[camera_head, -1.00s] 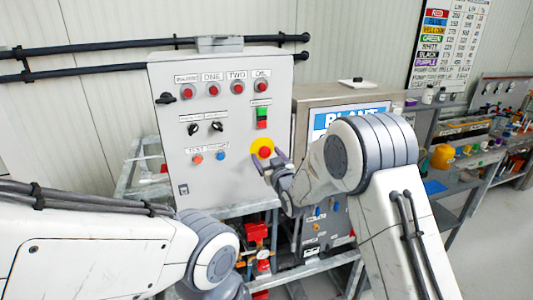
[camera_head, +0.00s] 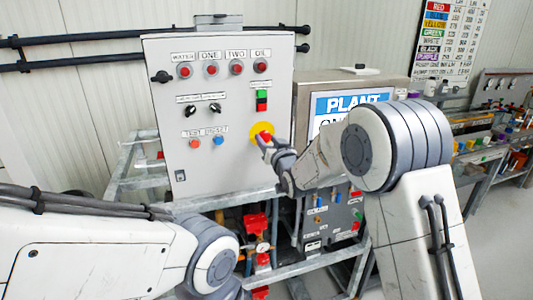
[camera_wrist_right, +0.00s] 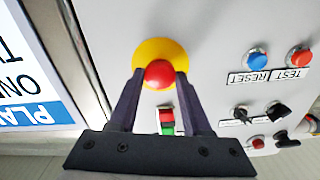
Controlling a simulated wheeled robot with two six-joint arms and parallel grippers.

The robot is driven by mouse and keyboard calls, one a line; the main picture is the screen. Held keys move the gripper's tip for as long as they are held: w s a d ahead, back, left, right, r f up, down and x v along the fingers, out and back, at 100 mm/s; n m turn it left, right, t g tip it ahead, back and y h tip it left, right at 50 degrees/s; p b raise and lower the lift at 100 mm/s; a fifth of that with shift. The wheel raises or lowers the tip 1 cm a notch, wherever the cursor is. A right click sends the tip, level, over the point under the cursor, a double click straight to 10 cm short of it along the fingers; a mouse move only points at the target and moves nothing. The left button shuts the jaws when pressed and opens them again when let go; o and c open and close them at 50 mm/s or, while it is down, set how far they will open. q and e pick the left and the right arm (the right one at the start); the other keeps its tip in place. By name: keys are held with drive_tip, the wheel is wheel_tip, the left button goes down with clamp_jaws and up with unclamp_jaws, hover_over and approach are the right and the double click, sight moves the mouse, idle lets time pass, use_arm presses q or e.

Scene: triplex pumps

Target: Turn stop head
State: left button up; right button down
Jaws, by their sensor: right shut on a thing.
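The stop head is a red mushroom button (camera_wrist_right: 159,73) on a round yellow plate (camera_head: 258,131), at the lower right of the grey control panel (camera_head: 236,175). My right gripper (camera_head: 267,140) is at the button in the head view and partly covers it. In the right wrist view my right gripper (camera_wrist_right: 159,85) has one finger on each side of the red head and is shut on it. My left arm (camera_head: 90,245) comes in at the lower left; its gripper is out of the picture.
A red and green switch (camera_head: 262,100) sits above the stop head. Blue (camera_head: 219,141) and orange (camera_head: 194,143) buttons lie left of it, with black knobs (camera_head: 215,108) higher up. A screen (camera_head: 345,104) stands to the right, and pipes and a gauge below.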

drive_tip(key=shift+m+b, duration=0.45)
drive_tip(key=shift+m, duration=0.25)
use_arm(q)
drive_tip(key=shift+f, duration=0.9)
use_arm(e)
drive_tip(key=shift+c, duration=1.7)
unclamp_jaws()
drive_tip(key=shift+s+d, duration=0.1)
drive_tip(key=shift+s, duration=0.15)
use_arm(q)
drive_tip(key=shift+f+b, duration=2)
drive_tip(key=shift+f, duration=0.05)
use_arm(e)
drive_tip(key=v, duration=1)
